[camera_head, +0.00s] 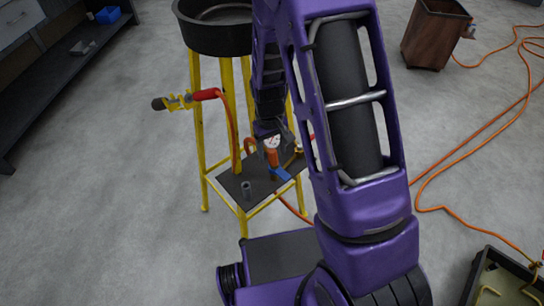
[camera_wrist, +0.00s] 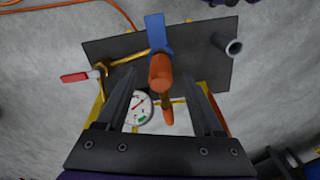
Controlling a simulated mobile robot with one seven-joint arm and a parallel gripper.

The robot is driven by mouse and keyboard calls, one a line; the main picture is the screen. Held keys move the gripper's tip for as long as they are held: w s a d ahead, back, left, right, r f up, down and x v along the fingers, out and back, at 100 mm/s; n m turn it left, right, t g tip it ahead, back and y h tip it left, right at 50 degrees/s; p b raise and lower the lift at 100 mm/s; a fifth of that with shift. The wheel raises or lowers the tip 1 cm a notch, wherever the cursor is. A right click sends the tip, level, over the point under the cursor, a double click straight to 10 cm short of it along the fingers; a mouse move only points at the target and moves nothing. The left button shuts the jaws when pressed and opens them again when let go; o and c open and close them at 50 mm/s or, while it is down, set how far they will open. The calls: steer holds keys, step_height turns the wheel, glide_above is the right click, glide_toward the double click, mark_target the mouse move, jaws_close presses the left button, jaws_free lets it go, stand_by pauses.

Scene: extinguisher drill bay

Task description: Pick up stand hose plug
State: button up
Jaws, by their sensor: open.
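My gripper (camera_wrist: 161,78) is open, pointing down over the yellow stand's dark lower shelf (camera_wrist: 205,72). An orange, round-ended piece (camera_wrist: 162,72), which looks like the hose plug, stands between the fingers in the wrist view, with gaps on both sides. A blue lever (camera_wrist: 156,30) is beside its far end. In the head view the orange piece (camera_head: 272,158) is just below my gripper (camera_head: 268,145), partly hidden by it. A white-faced gauge (camera_wrist: 138,106) is near the left finger. A grey open tube (camera_wrist: 232,46) stands apart on the shelf.
A brass fitting with a red handle (camera_wrist: 75,77) is left of the fingers in the wrist view. The stand (camera_head: 199,125) carries a black round pan (camera_head: 215,38) and a red-handled nozzle (camera_head: 207,95). Orange hose (camera_head: 462,150) crosses the right floor. Floor to the left is clear.

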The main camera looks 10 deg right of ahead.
steer(key=shift+c, duration=0.3)
jaws_close()
step_height(320, 180, up, 10)
steer(key=shift+r+p, duration=0.1)
steer(key=shift+p, duration=0.7)
